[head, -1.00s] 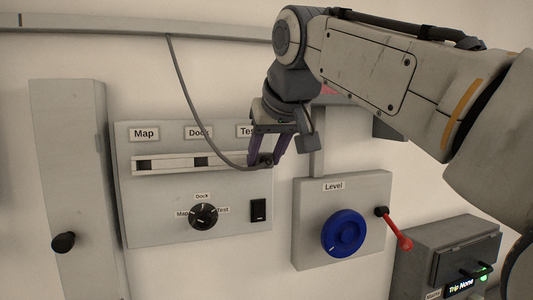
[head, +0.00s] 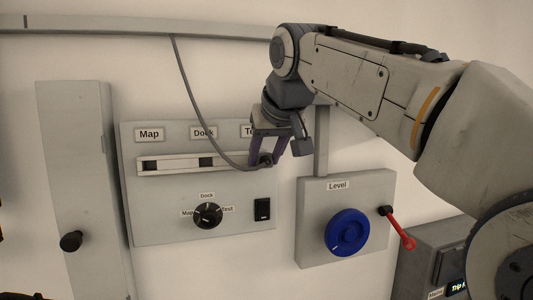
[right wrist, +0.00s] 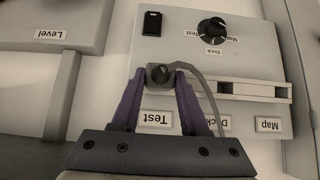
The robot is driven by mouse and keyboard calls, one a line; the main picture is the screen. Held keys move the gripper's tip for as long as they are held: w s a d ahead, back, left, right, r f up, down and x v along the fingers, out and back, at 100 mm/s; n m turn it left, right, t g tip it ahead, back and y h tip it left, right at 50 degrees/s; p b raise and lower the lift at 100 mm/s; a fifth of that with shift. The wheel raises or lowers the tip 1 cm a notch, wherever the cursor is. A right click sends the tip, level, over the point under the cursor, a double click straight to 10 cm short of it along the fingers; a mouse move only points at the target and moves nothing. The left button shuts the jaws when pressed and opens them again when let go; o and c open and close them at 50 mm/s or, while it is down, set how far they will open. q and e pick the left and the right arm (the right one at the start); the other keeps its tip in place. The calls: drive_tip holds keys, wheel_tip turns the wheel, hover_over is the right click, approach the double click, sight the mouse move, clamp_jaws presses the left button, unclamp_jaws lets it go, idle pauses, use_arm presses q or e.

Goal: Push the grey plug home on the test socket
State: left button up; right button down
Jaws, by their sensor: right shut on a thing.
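My right gripper (head: 263,156) has purple fingers and is shut on the grey plug (head: 266,160) at the right end of the socket strip (head: 180,165). The plug also shows between the fingertips in the right wrist view (right wrist: 160,74), beside the Test label (right wrist: 158,117). A grey cable (head: 190,95) runs from the plug up to the rail. The Test socket is hidden behind the plug and fingers. I cannot tell how deep the plug sits. The Map socket (head: 151,165) and Dock socket (head: 206,162) look empty. My left gripper is not in view.
Below the strip are a black selector knob (head: 208,215) and a black rocker switch (head: 262,209). To the right is the Level box with a blue wheel (head: 347,232) and a red lever (head: 402,232). A grey cabinet (head: 75,170) stands left.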

drive_tip(key=shift+w, duration=0.3)
drive_tip(key=shift+c, duration=1.7)
unclamp_jaws()
drive_tip(key=v, duration=1)
drive_tip(key=shift+s, duration=0.2)
